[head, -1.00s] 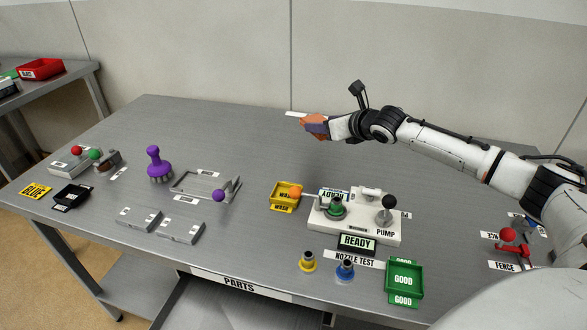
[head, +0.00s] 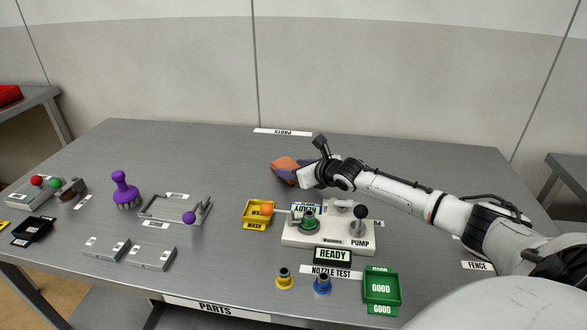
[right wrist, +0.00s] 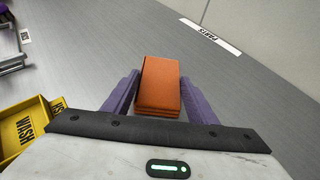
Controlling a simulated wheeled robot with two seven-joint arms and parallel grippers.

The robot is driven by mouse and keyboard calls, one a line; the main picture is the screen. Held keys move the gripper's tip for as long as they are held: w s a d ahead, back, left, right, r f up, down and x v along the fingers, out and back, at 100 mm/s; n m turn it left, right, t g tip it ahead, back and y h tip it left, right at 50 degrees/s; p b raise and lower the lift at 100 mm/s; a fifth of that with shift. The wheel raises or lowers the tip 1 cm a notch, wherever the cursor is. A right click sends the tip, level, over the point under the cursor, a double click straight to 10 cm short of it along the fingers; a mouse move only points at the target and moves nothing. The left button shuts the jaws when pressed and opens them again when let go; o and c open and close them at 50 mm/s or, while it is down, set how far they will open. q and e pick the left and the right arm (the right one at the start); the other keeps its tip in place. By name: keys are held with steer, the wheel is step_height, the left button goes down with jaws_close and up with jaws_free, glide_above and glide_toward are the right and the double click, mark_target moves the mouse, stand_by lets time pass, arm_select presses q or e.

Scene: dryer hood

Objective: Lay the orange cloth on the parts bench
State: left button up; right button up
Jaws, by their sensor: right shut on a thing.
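My right gripper (head: 287,172) is shut on the folded orange cloth (head: 285,161). In the right wrist view the cloth (right wrist: 160,85) sits between the two purple fingers of the gripper (right wrist: 161,97), a layered block. Both are over the back middle of the grey parts bench (head: 220,150), beyond the yellow wash bin. I cannot tell whether the cloth touches the bench top. My left gripper is not in view.
A yellow WASH bin (head: 256,224) and the white pump unit (head: 300,240) stand in front of the gripper. A purple-knobbed brush (head: 123,190) and a grey frame (head: 160,208) are to the left. A PARTS label (head: 283,132) marks the back edge. The back-left bench top is clear.

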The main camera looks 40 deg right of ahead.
steer(key=o, duration=1)
steer(key=shift+s+r, duration=0.25)
steer(key=shift+s, duration=0.25)
steer(key=p+v, duration=0.1)
steer(key=v, duration=0.7)
steer(key=shift+s, duration=0.25)
steer(key=shift+p+v, duration=0.3)
steer(key=shift+v, duration=0.9)
steer(key=shift+a+r, duration=0.1)
steer(key=shift+r, duration=0.05)
